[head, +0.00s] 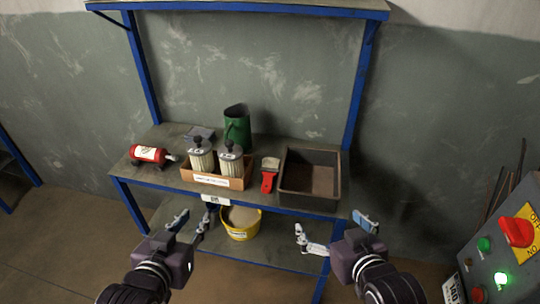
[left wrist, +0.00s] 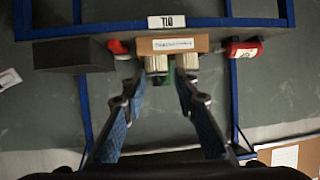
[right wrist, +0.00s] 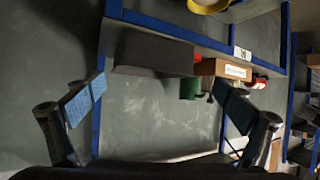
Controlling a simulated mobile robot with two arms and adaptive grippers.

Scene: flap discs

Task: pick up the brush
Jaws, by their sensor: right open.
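The brush (head: 268,174) has a red handle and pale bristles. It lies on the workbench between the cardboard box and the dark tray, its handle toward the front edge. In the left wrist view its red handle (left wrist: 119,48) shows between the tray and the box. My left gripper (head: 190,222) is open and empty, in front of the bench and left of the brush. My right gripper (head: 333,230) is open and empty, in front of the bench and right of the brush. Neither gripper touches the brush.
The dark open tray (head: 311,201) stands right of the brush. A yellow bucket (head: 241,222) is below. A control panel (head: 505,250) stands right.

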